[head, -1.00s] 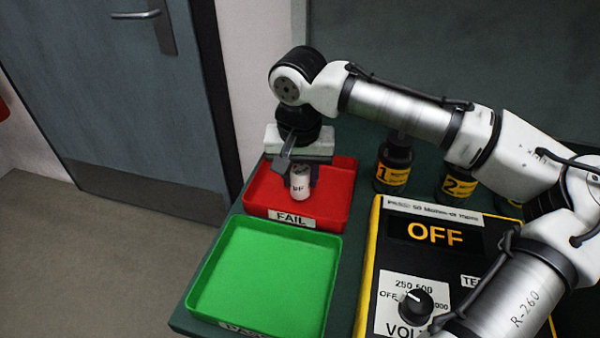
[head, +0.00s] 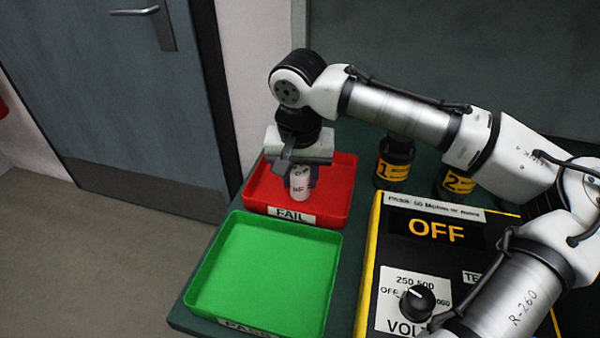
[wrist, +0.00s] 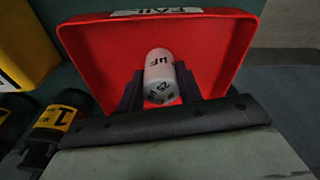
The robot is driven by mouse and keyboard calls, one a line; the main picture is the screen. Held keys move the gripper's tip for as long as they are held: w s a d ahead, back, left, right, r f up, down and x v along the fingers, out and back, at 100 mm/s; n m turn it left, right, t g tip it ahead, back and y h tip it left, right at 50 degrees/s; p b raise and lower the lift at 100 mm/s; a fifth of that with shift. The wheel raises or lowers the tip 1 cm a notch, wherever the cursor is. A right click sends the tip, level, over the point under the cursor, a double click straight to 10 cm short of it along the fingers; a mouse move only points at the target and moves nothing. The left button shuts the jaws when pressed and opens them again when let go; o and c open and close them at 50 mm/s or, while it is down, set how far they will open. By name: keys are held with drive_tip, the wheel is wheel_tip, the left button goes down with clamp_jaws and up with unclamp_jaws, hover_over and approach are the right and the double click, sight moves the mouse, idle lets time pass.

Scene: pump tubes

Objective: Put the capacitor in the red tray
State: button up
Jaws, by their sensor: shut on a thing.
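The capacitor (head: 301,183) is a small white cylinder with dark lettering. My gripper (head: 302,176) is shut on it, and the capacitor is over or inside the red tray (head: 335,200), which bears the label FAIL. In the wrist view, the capacitor (wrist: 159,75) sits between the two dark fingers of my gripper (wrist: 160,92), with the floor of the red tray (wrist: 105,55) behind it. I cannot tell whether its bottom touches the tray floor.
A green tray (head: 270,270) stands empty in front of the red one. A yellow-edged tester (head: 432,230) reading OFF is to the right. Black containers numbered 1 (head: 393,165) and 2 (head: 455,182) stand behind it. A grey door (head: 120,110) is at the left.

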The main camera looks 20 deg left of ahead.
drive_tip(key=shift+f, duration=0.2)
drive_tip(key=o, duration=1.1)
